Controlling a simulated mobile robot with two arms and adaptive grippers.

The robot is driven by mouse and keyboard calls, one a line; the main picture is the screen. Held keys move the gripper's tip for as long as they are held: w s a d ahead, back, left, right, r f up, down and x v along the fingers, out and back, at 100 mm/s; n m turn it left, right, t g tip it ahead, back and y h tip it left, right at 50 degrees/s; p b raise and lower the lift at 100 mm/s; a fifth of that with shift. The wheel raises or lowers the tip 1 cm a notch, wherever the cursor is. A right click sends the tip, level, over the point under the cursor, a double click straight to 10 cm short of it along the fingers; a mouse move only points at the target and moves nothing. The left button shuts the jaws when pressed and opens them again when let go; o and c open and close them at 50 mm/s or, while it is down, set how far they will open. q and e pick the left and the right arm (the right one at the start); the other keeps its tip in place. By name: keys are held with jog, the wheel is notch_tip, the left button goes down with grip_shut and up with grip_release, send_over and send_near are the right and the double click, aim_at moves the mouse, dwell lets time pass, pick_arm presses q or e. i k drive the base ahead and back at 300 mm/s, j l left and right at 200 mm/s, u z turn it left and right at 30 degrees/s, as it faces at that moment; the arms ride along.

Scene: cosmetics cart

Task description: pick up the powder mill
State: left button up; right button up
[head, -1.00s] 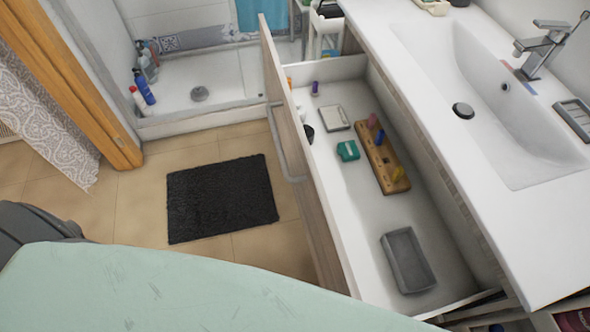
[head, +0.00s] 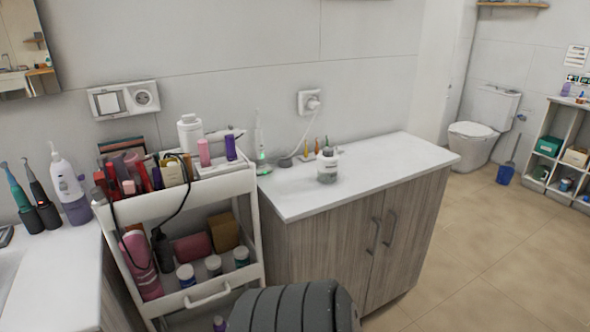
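I cannot pick out the powder mill with certainty. A small white and grey jar with a dark top (head: 327,166) stands upright on the white countertop (head: 385,160) of the wooden cabinet; it may be the powder mill. A white bottle (head: 190,134) and several cosmetics stand on the top tray of the white cart (head: 226,184), left of the cabinet. Neither of my grippers is in view, so nothing shows in them.
A green-lit electric toothbrush (head: 260,140) and several small brushes stand along the back of the countertop. The cabinet front (head: 330,240) has two handles. Left is another counter with bottles (head: 70,185). Open floor (head: 490,250) lies to the right, before the toilet (head: 478,130).

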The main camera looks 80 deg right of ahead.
aim_at(327, 167)
jog(key=k+z, duration=0.15)
jog(key=z, duration=2.7)
jog(key=i+u, duration=0.4)
jog(key=i+l+u, duration=0.25)
jog(key=u, duration=0.2)
jog(key=i, duration=0.1)
